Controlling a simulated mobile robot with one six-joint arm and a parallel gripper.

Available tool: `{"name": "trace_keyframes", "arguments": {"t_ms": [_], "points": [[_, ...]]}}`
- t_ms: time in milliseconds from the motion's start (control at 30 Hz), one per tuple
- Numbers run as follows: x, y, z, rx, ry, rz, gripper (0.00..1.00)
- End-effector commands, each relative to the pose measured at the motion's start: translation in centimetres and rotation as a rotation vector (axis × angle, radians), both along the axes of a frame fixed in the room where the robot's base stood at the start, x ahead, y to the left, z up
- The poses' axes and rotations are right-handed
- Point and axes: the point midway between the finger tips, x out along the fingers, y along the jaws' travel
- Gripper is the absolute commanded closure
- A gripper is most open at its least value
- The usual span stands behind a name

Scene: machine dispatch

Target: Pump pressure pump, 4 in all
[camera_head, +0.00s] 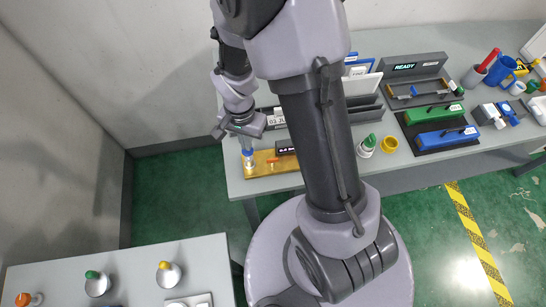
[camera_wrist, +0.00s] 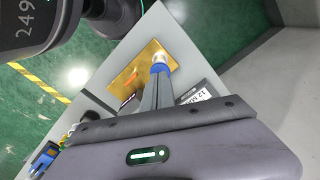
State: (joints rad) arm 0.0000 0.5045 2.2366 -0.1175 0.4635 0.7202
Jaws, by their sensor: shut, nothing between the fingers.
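The pressure pump has a gold base plate (camera_head: 258,170) at the left end of the grey table, with a small dark display (camera_head: 286,148) and a small orange part (camera_head: 272,161) on it. Its blue and white plunger (camera_head: 248,155) stands upright on the plate. My gripper (camera_head: 246,138) is shut and points down directly above the plunger. In the wrist view the closed fingertips (camera_wrist: 158,78) lie against or just over the blue plunger top (camera_wrist: 159,67), above the gold plate (camera_wrist: 140,70). Whether they touch cannot be told. The display's reading is too small to be sure of.
A dark box with a label (camera_head: 277,121) stands close behind the pump. A green-capped bottle (camera_head: 366,146) and a yellow ring (camera_head: 389,145) stand to the right, beyond my arm. Green (camera_head: 434,113) and blue (camera_head: 446,138) blocks lie farther right. Another table (camera_head: 130,268) is at lower left.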

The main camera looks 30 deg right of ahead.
Motion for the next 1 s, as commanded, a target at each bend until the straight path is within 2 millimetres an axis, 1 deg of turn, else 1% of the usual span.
{"name": "trace_keyframes", "arguments": {"t_ms": [433, 1000], "points": [[0.0, 0.0, -0.1, 0.000, 0.000, 0.000, 1.00], [0.0, 0.0, -2.1, 0.000, 0.000, 0.000, 1.00]]}}
